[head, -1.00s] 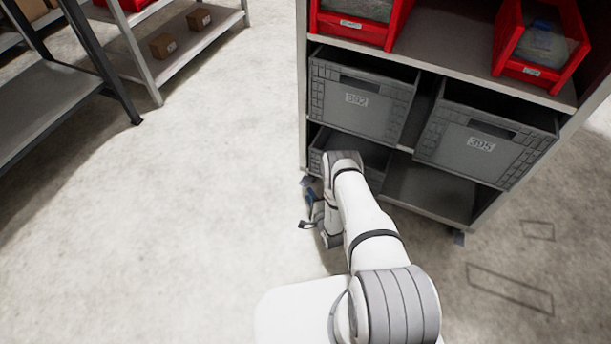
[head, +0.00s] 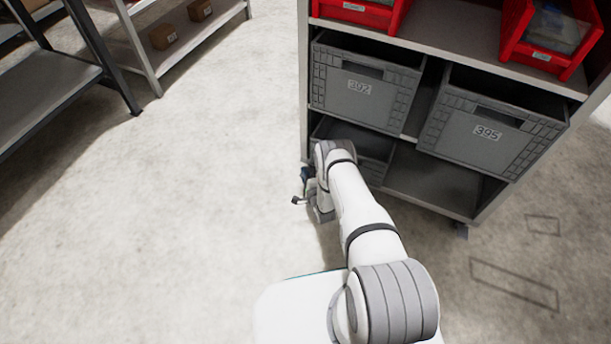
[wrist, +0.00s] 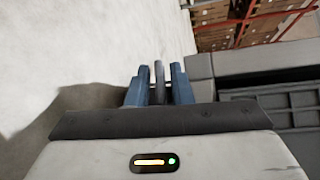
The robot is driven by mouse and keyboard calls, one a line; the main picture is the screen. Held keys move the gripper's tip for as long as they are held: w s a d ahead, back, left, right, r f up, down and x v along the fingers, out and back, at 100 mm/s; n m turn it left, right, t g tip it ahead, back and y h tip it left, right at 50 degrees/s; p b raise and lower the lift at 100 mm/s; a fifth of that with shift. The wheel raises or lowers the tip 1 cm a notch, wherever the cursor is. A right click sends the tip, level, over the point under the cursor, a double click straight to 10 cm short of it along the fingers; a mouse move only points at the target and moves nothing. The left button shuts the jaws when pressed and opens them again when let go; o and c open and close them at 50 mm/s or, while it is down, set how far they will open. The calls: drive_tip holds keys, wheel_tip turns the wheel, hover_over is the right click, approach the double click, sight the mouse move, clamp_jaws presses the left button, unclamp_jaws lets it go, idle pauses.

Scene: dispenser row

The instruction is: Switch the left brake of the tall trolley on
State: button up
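The tall trolley (head: 304,95) stands at centre right in the head view, loaded with bins. My gripper (head: 306,173) is low at its left front corner, partly hidden behind my own wrist. The left wheel and its brake are hidden there in the head view. In the wrist view my gripper (wrist: 158,86) shows two blue fingers spread apart. A narrow dark grey upright piece (wrist: 158,78) stands between them, with thin gaps at both sides. I cannot tell whether it is the brake. The trolley's grey side and a crate show at the right of the wrist view.
Grey crates (head: 366,85) and red bins (head: 545,38) fill the trolley's shelves. A dark-legged shelf (head: 45,95) stands at the far left. The floor between it and the trolley is clear.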

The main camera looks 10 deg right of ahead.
clamp_jaws()
drive_tip(key=shift+f, duration=0.1)
drive_tip(key=shift+f+n+t+b, duration=0.3)
drive_tip(key=shift+f+b, duration=0.25)
drive_tip(key=shift+b, duration=0.5)
drive_tip(key=shift+f+n+t+b, duration=0.5)
drive_tip(key=shift+n+t+b, duration=0.15)
drive_tip(key=shift+b, duration=0.6)
drive_tip(key=shift+f+n+t+b, duration=0.1)
drive_tip(key=shift+n+t+b, duration=0.35)
drive_tip(key=shift+b, duration=0.25)
drive_tip(key=shift+y, duration=0.3)
